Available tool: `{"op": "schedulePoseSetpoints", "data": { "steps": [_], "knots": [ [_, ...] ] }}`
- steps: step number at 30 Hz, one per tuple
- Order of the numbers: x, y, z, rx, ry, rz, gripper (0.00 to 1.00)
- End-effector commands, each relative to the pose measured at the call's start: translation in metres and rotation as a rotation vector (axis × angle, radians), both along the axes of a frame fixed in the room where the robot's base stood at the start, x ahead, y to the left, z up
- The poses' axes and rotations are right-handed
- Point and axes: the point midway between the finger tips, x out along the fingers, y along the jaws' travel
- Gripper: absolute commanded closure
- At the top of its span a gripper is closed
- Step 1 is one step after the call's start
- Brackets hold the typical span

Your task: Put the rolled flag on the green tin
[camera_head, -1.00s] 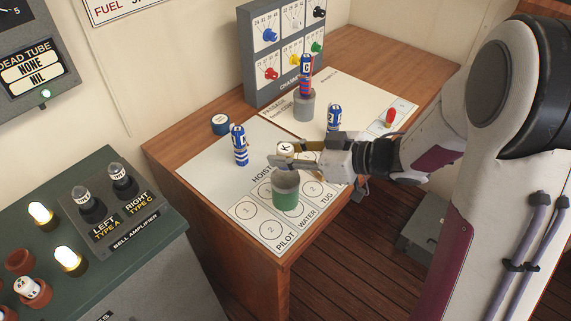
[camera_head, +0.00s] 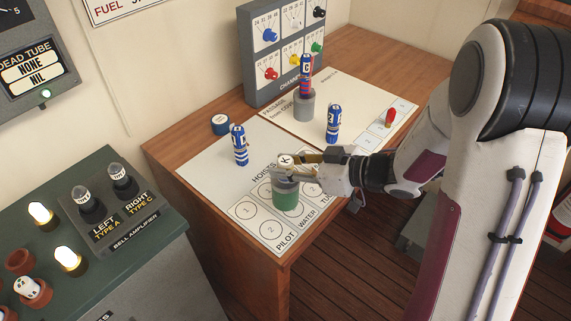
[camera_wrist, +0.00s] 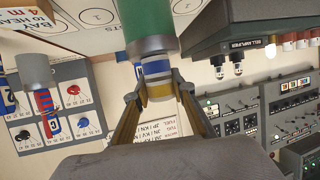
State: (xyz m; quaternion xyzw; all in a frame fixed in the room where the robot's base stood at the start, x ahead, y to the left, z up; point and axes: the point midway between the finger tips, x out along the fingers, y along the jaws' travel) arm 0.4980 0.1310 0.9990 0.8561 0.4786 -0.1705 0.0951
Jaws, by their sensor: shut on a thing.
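The green tin (camera_head: 286,200), with a grey upper band, stands upright on the chart near the desk's front corner. My gripper (camera_head: 287,171) is right above the tin, shut on a rolled flag (camera_head: 286,159) with a lettered white top end. In the wrist view, the rolled flag (camera_wrist: 157,78) shows white, blue and yellow bands between my fingertips. The green tin (camera_wrist: 148,22) also shows there, against the flag's end. The flag looks upright and in line with the tin. I cannot tell whether they touch. My fingers hide much of the flag in the head view.
Other rolled flags stand at the left (camera_head: 240,146) and right (camera_head: 333,124) of the chart. One red and blue flag (camera_head: 305,75) stands on a grey tin (camera_head: 304,105). A blue round thing (camera_head: 221,125), a red piece (camera_head: 389,118) and a knob panel (camera_head: 285,50) are farther back.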

Motion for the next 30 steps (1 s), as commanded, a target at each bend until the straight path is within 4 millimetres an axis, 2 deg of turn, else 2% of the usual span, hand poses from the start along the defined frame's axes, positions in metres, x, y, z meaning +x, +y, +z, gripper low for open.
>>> {"op": "schedulePoseSetpoints", "data": {
  "steps": [2, 3, 4, 20, 30],
  "knots": [
    [0.000, 0.000, -0.002, 0.000, 0.001, 0.000, 0.92],
    [0.000, 0.000, -0.002, 0.000, 0.000, 0.000, 0.65],
    [0.000, 0.000, -0.001, 0.000, 0.000, 0.000, 0.59],
    [0.000, 0.000, 0.002, 0.000, -0.002, -0.001, 0.59],
    [-0.012, -0.022, 0.013, 0.001, -0.001, -0.003, 0.59]
  ]
}}
